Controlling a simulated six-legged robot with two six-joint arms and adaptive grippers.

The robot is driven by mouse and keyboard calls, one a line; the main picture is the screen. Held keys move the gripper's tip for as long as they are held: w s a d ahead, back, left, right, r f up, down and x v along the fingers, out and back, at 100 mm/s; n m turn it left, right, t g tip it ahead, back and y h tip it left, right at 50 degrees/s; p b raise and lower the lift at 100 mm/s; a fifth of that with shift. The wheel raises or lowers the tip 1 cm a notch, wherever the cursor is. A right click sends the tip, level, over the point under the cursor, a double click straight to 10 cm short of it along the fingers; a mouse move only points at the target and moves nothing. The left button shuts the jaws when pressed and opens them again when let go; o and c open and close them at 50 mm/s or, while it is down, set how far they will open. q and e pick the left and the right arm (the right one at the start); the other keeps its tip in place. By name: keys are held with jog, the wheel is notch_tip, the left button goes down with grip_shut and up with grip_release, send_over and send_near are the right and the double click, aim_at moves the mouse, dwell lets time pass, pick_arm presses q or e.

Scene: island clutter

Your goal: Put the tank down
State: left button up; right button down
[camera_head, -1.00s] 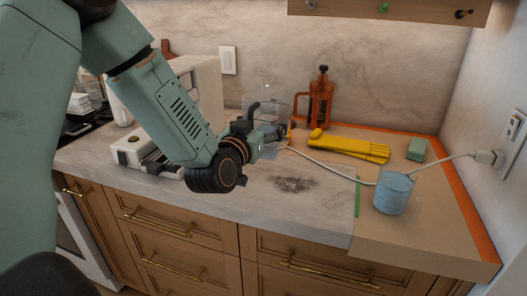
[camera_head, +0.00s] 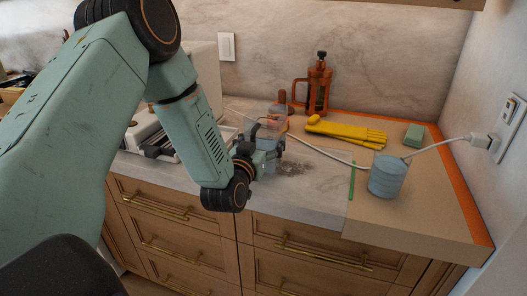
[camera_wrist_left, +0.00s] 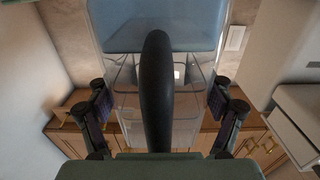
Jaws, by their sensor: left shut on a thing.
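The wrist view shows the tank (camera_wrist_left: 190,100) large and close, with a black handle (camera_wrist_left: 157,90) down the middle and a finger on either side; a blue part (camera_wrist_left: 200,25) is at the top. I cannot tell whether its underside touches the counter. My right gripper is not in view.
A French press (camera_head: 319,85), yellow gloves (camera_head: 345,134) and a green sponge (camera_head: 414,135) are at the back. A blue cylinder (camera_head: 387,177) with a cord to the wall socket (camera_head: 508,127) stands right. A white appliance (camera_head: 148,130) is left. The marble front (camera_head: 310,205) is clear.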

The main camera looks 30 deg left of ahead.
pick_arm(q)
notch_tip(320, 180, down, 2)
jog(key=shift+s+f, duration=0.1)
jog(key=shift+f, duration=0.05)
jog(key=shift+s+a+f, duration=0.1)
jog(key=shift+f+b, duration=0.15)
jog(key=shift+b, duration=0.15)
jog(key=o, duration=1.2)
jog(key=shift+d+f, duration=0.1)
jog(key=shift+d, duration=0.1)
jog(key=o, duration=0.4)
jog(key=shift+a, duration=0.15)
